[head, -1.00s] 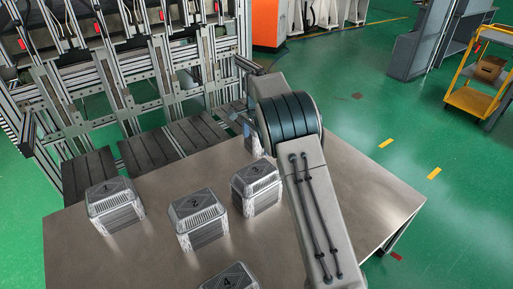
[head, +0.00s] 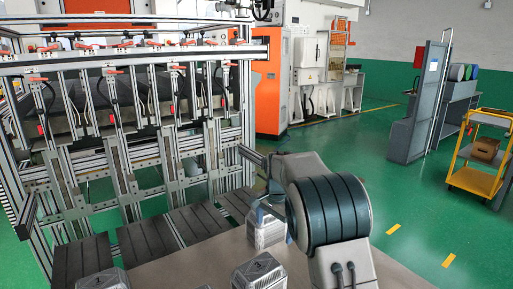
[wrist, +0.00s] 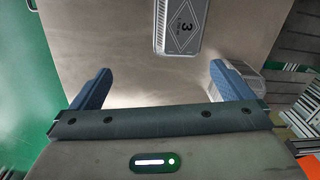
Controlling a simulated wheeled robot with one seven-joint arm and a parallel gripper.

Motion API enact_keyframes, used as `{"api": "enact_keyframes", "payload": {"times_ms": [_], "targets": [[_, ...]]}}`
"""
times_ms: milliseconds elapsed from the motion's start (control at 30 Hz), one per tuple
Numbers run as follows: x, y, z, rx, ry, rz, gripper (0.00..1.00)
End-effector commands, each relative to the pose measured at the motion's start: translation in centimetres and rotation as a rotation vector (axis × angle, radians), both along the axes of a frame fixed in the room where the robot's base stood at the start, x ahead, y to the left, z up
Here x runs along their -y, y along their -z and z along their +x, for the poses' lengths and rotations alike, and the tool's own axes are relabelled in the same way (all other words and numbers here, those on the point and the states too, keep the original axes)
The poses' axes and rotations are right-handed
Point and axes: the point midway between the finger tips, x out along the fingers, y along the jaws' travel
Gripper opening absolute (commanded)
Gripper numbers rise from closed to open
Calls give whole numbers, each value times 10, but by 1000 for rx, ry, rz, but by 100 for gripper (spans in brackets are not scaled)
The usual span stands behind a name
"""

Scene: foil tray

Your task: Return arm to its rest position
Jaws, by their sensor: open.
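My gripper shows in the wrist view (wrist: 160,86) with its two blue fingers wide apart and nothing between them. In the head view my arm's large dark joint hides most of it.
The metal table (head: 185,262) carries the trays; another tray (head: 103,281) is cut off at bottom left. A metal frame rack (head: 130,150) with dark slatted shelves stands behind the table. Green floor (head: 420,215) is open at right, with a yellow cart (head: 480,160) farther off.

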Motion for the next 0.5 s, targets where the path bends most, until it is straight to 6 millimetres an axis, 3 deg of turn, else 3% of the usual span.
{"api": "enact_keyframes", "payload": {"times_ms": [33,200,500], "targets": [[9,-17,-15,13,-29,7,100],[33,-52,-66,52,-148,14,100],[65,-88,-168,122,-375,-9,100]]}}
